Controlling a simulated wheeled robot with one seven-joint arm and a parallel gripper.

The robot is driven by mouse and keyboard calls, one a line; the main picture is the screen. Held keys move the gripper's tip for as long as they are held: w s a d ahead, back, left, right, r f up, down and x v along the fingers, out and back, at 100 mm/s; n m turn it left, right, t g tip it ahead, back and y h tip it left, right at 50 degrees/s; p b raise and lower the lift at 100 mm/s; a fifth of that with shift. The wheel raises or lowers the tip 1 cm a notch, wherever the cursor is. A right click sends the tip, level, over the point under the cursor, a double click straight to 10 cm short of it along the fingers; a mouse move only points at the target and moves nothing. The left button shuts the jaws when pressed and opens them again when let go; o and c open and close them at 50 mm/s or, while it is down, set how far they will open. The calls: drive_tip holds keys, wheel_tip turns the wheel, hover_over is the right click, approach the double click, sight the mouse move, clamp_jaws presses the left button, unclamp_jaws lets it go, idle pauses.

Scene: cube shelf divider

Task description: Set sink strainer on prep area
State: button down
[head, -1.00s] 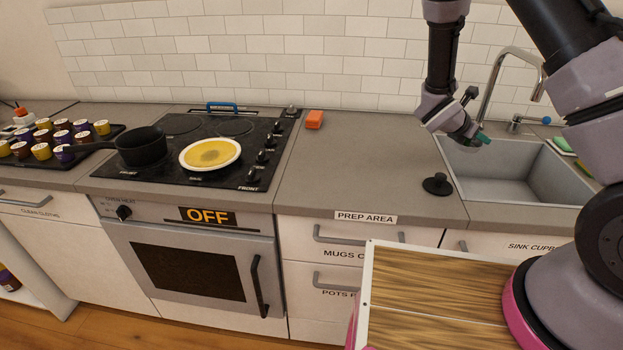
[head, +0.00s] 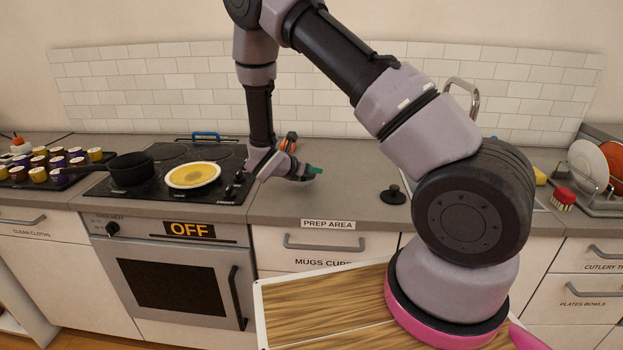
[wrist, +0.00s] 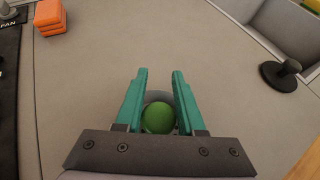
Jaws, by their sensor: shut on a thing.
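My gripper (head: 312,171) is low over the counter between the stove and the sink. Its green fingers, seen in the wrist view (wrist: 159,78), are shut on the sink strainer (wrist: 158,118), a round green knob with a grey rim behind it. In the head view the strainer is mostly hidden by the gripper. I cannot tell whether its underside touches the counter. The prep area (head: 345,191) is the grey counter above the "PREP AREA" label (head: 328,224).
An orange block (wrist: 49,17) lies behind the gripper. A black plug-like disc with a knob (head: 393,195) stands to the right, near the sink edge. The hob (head: 215,200) with a pan and a yellow dish is at left. Counter around the gripper is clear.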

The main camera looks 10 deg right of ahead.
sight(310, 177)
drive_tip(key=shift+d+f, duration=0.15)
drive_tip(key=shift+f, duration=1.35)
drive_tip(key=shift+f, duration=0.1)
drive_tip(key=c, duration=0.5)
unclamp_jaws()
